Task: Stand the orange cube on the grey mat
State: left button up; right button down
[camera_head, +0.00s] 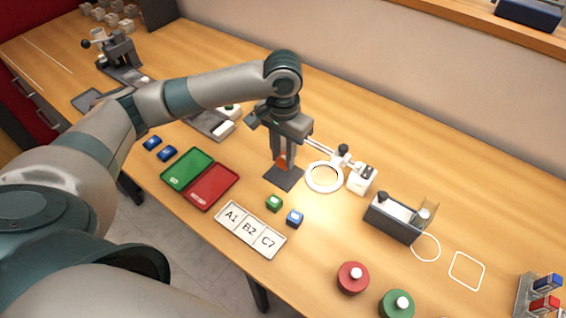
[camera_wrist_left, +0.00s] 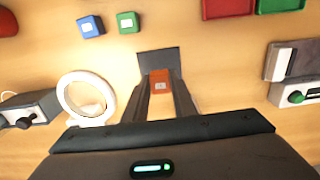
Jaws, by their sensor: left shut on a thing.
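The orange cube (camera_head: 282,163) is between the fingers of my left gripper (camera_head: 283,160), which is shut on it. In the left wrist view the orange cube (camera_wrist_left: 160,82) shows a pale label and sits between the two fingertips (camera_wrist_left: 161,88). The dark grey mat (camera_head: 284,178) lies on the table under the gripper, and it also shows in the left wrist view (camera_wrist_left: 158,60). The cube is over the mat or very near it; I cannot tell whether it touches. My right gripper is not in view.
A green cube (camera_head: 274,203) and a blue cube (camera_head: 295,218) stand in front of the mat. A white ring lamp (camera_head: 324,177) is close on the right. Green (camera_head: 187,168) and red (camera_head: 213,187) trays lie left, a labelled card (camera_head: 250,229) in front.

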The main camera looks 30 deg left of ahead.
aim_at(283, 159)
pick_arm(q)
jog(key=shift+f, duration=0.1)
jog(key=shift+f+p, duration=0.3)
jog(key=shift+f, duration=1.45)
jog(key=shift+f, duration=0.1)
jog(key=o, duration=1)
jog(key=shift+r, duration=0.65)
notch_tip(283, 159, up, 9)
jog(key=shift+r+b, duration=0.15)
jog(key=shift+b, duration=0.75)
jog(key=shift+r, duration=0.8)
